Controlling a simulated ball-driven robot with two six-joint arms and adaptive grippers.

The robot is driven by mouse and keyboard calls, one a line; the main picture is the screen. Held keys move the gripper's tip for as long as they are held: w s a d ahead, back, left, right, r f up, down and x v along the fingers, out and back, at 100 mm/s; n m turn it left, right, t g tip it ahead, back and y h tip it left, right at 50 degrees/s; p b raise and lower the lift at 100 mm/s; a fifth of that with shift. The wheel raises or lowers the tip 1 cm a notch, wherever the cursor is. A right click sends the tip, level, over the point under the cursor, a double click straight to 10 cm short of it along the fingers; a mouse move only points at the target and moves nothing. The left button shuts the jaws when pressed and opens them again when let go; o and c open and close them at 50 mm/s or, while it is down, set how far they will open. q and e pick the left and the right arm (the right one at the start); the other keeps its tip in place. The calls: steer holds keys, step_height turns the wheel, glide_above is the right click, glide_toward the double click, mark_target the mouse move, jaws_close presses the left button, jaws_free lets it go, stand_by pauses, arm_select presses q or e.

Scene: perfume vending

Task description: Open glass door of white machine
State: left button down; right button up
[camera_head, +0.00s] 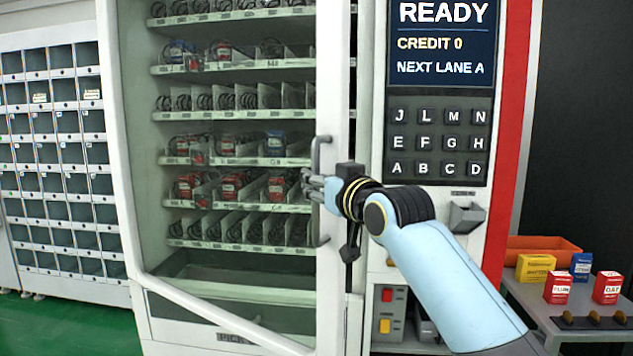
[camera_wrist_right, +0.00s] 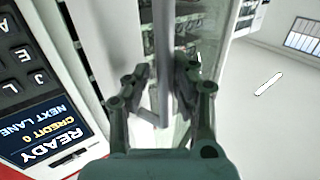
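The white machine's glass door (camera_head: 330,90) fills the middle of the head view. Its lower edge slants toward me at the right and a dark gap shows beside the frame, so it stands partly open. A grey vertical bar handle (camera_head: 322,236) is on the door's right frame. My right gripper (camera_head: 318,188) is at the handle's middle. In the right wrist view, the handle (camera_wrist_right: 163,50) runs between the two fingers of my right gripper (camera_wrist_right: 163,85), which look closed around it; exact contact is hard to see. My left gripper is out of view.
Shelves of goods (camera_head: 240,160) sit behind the glass. A red-edged control panel (camera_head: 437,140) with keys and a display stands right of the door. A side table (camera_head: 540,305) with small boxes and an orange tray (camera_head: 541,246) is at right. White lockers (camera_head: 55,160) stand left.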

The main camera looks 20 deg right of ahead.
steer(key=shift+o, duration=1.1)
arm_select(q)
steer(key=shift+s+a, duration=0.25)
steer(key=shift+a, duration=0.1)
arm_select(e)
steer(key=s, duration=1.1)
steer(key=shift+s, duration=0.3)
steer(key=shift+d, duration=0.1)
